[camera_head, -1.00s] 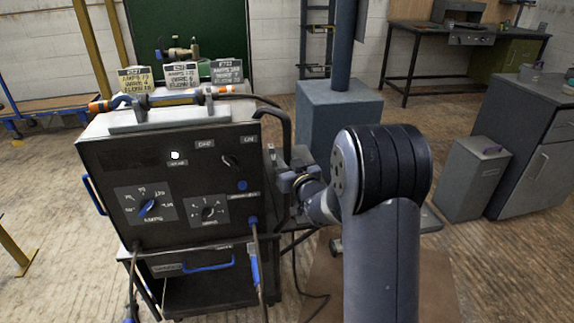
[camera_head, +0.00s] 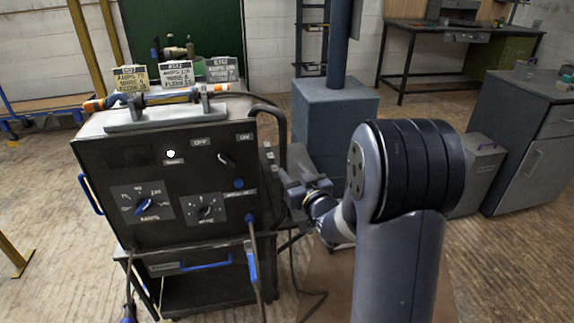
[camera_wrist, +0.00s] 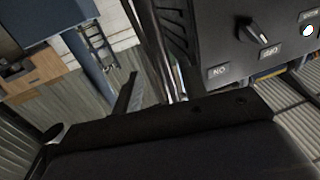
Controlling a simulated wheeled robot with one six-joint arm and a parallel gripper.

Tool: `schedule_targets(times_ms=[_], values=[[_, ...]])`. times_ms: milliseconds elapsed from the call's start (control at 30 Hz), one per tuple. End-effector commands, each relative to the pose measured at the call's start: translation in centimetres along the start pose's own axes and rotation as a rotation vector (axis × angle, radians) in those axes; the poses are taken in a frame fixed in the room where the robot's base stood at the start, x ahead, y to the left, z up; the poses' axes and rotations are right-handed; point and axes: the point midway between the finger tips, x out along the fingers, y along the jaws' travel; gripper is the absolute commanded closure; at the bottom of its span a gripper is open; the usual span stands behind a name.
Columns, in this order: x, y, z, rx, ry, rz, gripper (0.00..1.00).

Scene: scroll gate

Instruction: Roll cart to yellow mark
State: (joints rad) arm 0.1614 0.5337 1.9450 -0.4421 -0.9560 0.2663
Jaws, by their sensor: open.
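The cart (camera_head: 160,266) stands at left centre in the head view, carrying a black welding machine (camera_head: 150,180) with knobs and labels on its front. A dark bent handle (camera_head: 283,125) rises at the machine's right side. My gripper (camera_head: 287,185) is beside that right side, partly hidden by the cart and my wrist. In the wrist view my open gripper (camera_wrist: 160,92) has its fingers apart, with a metal bar (camera_wrist: 150,40) showing between or just beyond them. I cannot tell whether they touch it. I cannot make out a yellow mark on the floor.
A blue-grey box with a post (camera_head: 335,110) stands behind and right of the cart. A grey cabinet (camera_head: 530,145) and a small bin (camera_head: 480,170) stand at right. A yellow post (camera_head: 12,255) is at the left edge. Wooden floor (camera_head: 45,190) is clear left of the cart.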

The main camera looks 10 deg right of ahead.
Motion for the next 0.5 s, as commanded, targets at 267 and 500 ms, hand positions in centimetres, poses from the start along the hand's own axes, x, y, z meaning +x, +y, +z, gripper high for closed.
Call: schedule_targets(times_ms=[267,500], values=[[-3.4,0.0,0.0,0.000,0.000,0.001,0.59],[-3.8,0.0,0.0,0.000,-0.001,0.000,0.59]])
